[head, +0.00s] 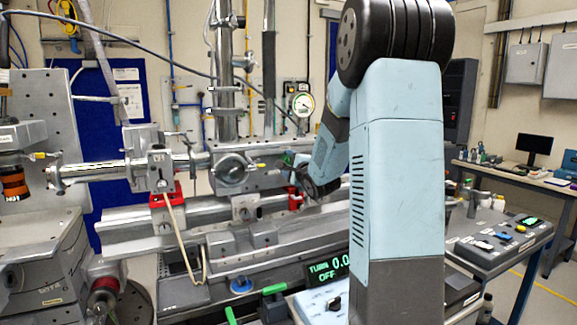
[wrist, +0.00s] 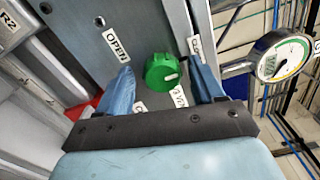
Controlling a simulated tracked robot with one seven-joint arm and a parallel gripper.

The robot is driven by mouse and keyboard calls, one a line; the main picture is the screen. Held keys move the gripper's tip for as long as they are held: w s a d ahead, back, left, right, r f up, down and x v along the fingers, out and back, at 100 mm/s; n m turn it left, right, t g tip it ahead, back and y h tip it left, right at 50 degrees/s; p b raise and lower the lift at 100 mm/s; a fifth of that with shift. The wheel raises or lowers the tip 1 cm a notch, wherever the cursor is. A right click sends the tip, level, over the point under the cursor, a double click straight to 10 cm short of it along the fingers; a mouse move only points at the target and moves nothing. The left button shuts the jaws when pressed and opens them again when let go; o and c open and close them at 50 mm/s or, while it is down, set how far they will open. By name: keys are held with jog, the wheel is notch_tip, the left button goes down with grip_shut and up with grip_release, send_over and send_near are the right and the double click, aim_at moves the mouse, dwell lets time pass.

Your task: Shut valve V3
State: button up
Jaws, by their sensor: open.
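In the wrist view a round green valve knob (wrist: 160,70) with a short white mark on its right side sits on a grey plate. A tag beside it, partly covered, seems to read V3. My gripper (wrist: 161,64) is open, with one blue finger on each side of the knob and gaps showing between. In the head view my gripper (head: 299,165) is by the beam pipe, small and partly hidden by my arm.
A dial gauge (wrist: 283,60) is right of my gripper in the wrist view, with pipes behind. A side table (head: 500,240) stands at right.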

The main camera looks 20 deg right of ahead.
jog(key=s, duration=1.3)
jog(key=shift+s, duration=0.3)
jog(key=s+a+n+g+h, duration=0.2)
jog(key=s+a+n+g, duration=0.4)
jog(key=s+n, duration=0.4)
jog(key=shift+s+a+r+g+h, duration=0.3)
jog(key=shift+a+r+h, duration=0.1)
jog(key=shift+a, duration=0.35)
jog(key=s+a+n+g+y, duration=0.1)
jog(key=s+a+n+g, duration=0.1)
jog(key=s, duration=0.3)
jog(key=s+a+f+n+g+y, duration=0.1)
jog(key=s+a+n+g, duration=0.1)
jog(key=s+a+n, duration=0.2)
jog(key=s+a+f+n+g, duration=0.1)
jog(key=s+a+n, duration=0.2)
jog(key=s, duration=0.5)
jog(key=shift+n+g+y, duration=0.4)
jog(key=shift+n, duration=0.3)
jog(key=shift+c, duration=0.2)
